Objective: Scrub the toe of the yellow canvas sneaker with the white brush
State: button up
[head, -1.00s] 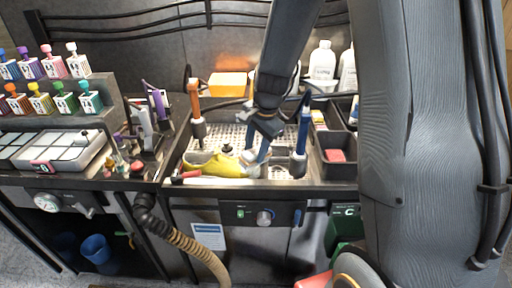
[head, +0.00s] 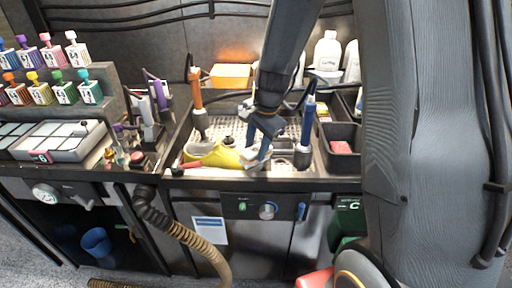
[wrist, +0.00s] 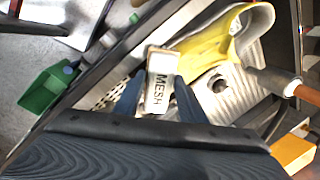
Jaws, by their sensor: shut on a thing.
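The yellow canvas sneaker (head: 215,155) lies in the sink-like basin (head: 290,174), left of my gripper (head: 257,160). In the wrist view the sneaker (wrist: 210,47) shows at the upper middle, with its pale opening toward the upper right. My gripper (wrist: 157,98) is shut on a white block marked "MESH", which looks like the white brush (wrist: 160,80). The brush (head: 250,154) sits at the sneaker's right end, close to or against it. Its bristles are hidden, so I cannot tell whether they touch the toe.
An orange-handled tool (head: 196,92) stands left of my arm and a blue-handled one (head: 308,118) right of it. A dark bin with a pink block (head: 341,147) is at the right. An orange box (head: 231,76) and white bottles (head: 327,51) stand behind. A red-handled tool (head: 190,166) lies before the sneaker.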

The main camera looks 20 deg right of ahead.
aim_at(255, 145)
jog(key=shift+b+x, duration=0.45)
jog(key=shift+x, duration=0.35)
jog(key=shift+w+d+r+p, duration=0.1)
jog(key=shift+w+d+p, duration=0.15)
jog(key=shift+w, duration=0.55)
jog(key=shift+w+d+r+p, duration=0.1)
jog(key=shift+w+d, duration=0.25)
jog(key=shift+w, duration=0.45)
jog(key=shift+w+d+f, duration=0.1)
jog(key=shift+w+d, duration=0.15)
jog(key=shift+w, duration=0.45)
jog(key=shift+w+d+f, duration=0.1)
jog(key=shift+w+d, duration=0.15)
jog(key=shift+w, duration=0.4)
jog(key=shift+w+d+f, duration=0.1)
jog(key=shift+w+d, duration=0.15)
jog(key=shift+w, duration=0.45)
jog(key=shift+a, duration=0.1)
jog(key=shift+s+a+f+p, duration=0.1)
jog(key=shift+s+a+p, duration=0.15)
jog(key=shift+s, duration=0.4)
jog(key=shift+s+a+f+p, duration=0.1)
jog(key=shift+s+a+p, duration=0.15)
jog(key=shift+s, duration=0.45)
jog(key=shift+s+a+f+p, duration=0.1)
jog(key=shift+s+a+p, duration=0.15)
jog(key=shift+s, duration=0.4)
